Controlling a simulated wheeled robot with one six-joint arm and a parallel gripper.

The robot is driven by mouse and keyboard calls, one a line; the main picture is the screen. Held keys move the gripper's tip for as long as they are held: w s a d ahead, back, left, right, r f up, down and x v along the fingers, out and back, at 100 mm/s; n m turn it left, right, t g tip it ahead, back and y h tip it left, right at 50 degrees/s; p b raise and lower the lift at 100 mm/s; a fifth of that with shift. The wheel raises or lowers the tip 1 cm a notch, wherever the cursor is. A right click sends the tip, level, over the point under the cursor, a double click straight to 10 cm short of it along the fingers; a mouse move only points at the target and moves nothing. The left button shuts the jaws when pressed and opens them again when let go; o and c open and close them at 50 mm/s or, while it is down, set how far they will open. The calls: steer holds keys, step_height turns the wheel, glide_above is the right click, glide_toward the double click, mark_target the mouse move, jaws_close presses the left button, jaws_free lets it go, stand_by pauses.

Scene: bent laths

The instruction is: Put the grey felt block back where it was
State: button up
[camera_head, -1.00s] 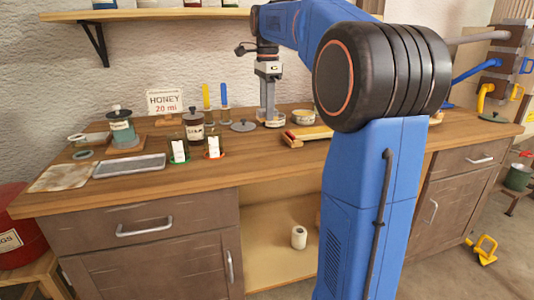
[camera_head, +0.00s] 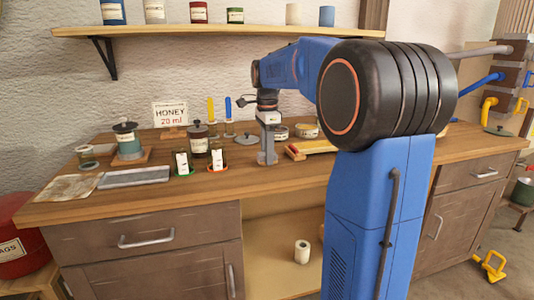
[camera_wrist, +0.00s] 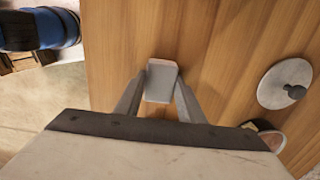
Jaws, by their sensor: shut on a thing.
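The grey felt block (camera_wrist: 161,82) shows in the wrist view as a pale grey block between the two fingers, over the wooden counter top. My gripper (camera_wrist: 159,88) is shut on it. In the head view my gripper (camera_head: 267,158) points straight down near the front part of the counter (camera_head: 300,176), right of two small glasses. The block is hard to tell from the fingers there. Whether it touches the wood cannot be told.
Two glasses with white labels (camera_head: 182,163) stand left of my gripper. A dark-lidded jar (camera_head: 198,138), tins (camera_head: 307,130) and a round grey lid (camera_wrist: 285,83) are behind. A metal tray (camera_head: 134,177) lies further left. Bare wood surrounds the block.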

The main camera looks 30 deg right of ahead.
steer(key=o, duration=1)
steer(key=shift+f, duration=0.1)
step_height(320, 180, up, 12)
steer(key=s+a+f+n+t, duration=0.1)
steer(key=s+a+f+n, duration=0.35)
steer(key=s, duration=0.25)
steer(key=s+a+f+n+t, duration=0.1)
steer(key=s+a+f+n, duration=0.3)
steer(key=s+a+n, duration=0.25)
steer(key=s+a+f+n+t, duration=0.1)
steer(key=s+f+n, duration=0.2)
steer(key=s+f, duration=0.2)
steer(key=s+a+f+n+t, duration=0.1)
steer(key=s+a+f+n, duration=0.1)
steer(key=s+f, duration=0.4)
steer(key=s+a+f+n, duration=0.1)
steer(key=s+f+n, duration=0.4)
steer(key=f, duration=0.1)
steer(key=shift+s+a+f+t, duration=0.15)
steer(key=shift+s+a+t, duration=0.2)
steer(key=shift+a+t, duration=0.05)
